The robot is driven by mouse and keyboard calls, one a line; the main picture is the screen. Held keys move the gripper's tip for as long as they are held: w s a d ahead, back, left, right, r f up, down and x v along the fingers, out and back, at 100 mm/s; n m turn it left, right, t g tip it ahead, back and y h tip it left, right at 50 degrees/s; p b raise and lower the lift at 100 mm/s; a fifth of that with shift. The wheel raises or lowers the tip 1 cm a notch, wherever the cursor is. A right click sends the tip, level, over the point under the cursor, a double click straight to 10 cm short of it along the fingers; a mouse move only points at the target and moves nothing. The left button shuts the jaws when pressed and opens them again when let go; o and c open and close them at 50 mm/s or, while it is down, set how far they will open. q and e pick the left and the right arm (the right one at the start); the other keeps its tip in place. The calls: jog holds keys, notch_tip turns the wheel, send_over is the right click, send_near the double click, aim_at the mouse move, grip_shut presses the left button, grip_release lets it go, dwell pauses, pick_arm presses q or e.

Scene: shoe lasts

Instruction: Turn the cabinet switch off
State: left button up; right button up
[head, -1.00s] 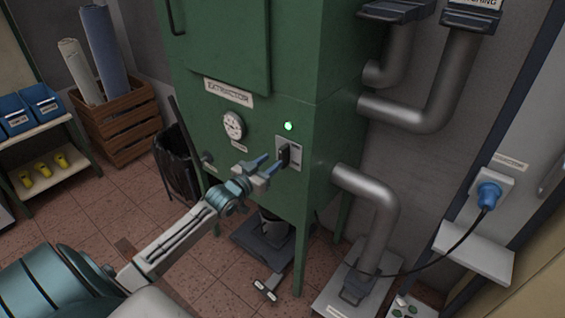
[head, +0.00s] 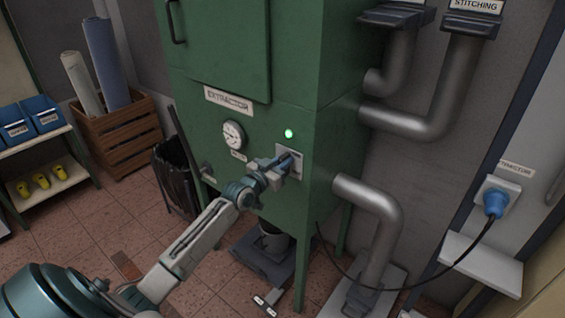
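The green extractor cabinet (head: 333,120) stands in the middle of the head view. Its switch plate (head: 297,152) is on the front face near the right edge, under a lit green lamp (head: 289,133). My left gripper (head: 284,163) is right at the switch plate, its fingers in front of it. The fingers and wrist hide most of the switch, so its lever position cannot be seen. I cannot tell whether the fingers touch or grip the lever. My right gripper is not in view.
A gauge (head: 233,135) sits left of the lamp. Grey pipes (head: 378,205) run along the cabinet's right side. A blue plug (head: 494,201) with a black cable is in a wall socket at right. A black bin (head: 175,175) and wooden crate (head: 118,136) stand at left.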

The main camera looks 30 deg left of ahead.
aim_at(294, 165)
pick_arm(q)
grip_shut()
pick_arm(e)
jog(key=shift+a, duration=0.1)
